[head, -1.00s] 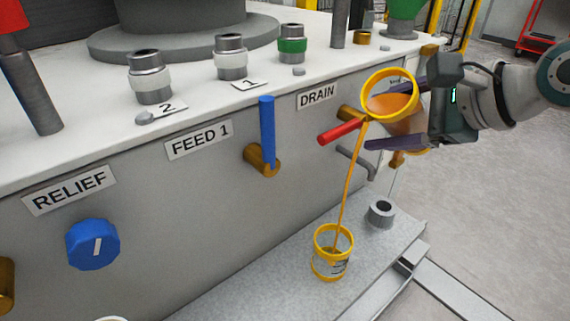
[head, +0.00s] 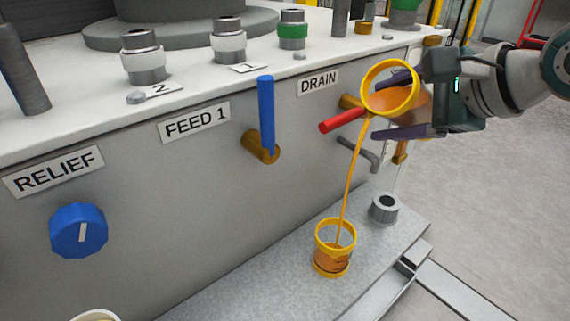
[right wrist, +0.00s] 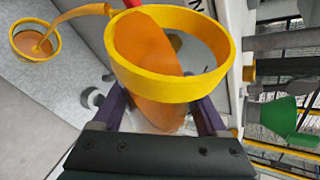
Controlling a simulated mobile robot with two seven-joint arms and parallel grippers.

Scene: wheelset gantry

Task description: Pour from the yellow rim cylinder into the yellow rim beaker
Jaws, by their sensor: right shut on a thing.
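The yellow rim cylinder (head: 391,87) is tilted, with its mouth toward the lower left in the head view. Orange liquid runs from its lip in a thin stream. My right gripper (head: 405,105) is shut on the cylinder's body. The yellow rim beaker (head: 334,248) stands upright on the grey ledge below, and the stream lands inside it; orange liquid shows in it. In the right wrist view the cylinder (right wrist: 170,55) lies between the purple fingers (right wrist: 165,120) with orange liquid inside. The beaker (right wrist: 35,40) shows at upper left. My left gripper is not in view.
The grey ledge (head: 260,285) also bears a grey ring fitting (head: 384,208). A red handle (head: 342,121) and a bent grey pipe (head: 360,153) stick out beside the cylinder. A blue lever (head: 266,115) and blue knob (head: 78,230) are on the panel. Open floor lies right.

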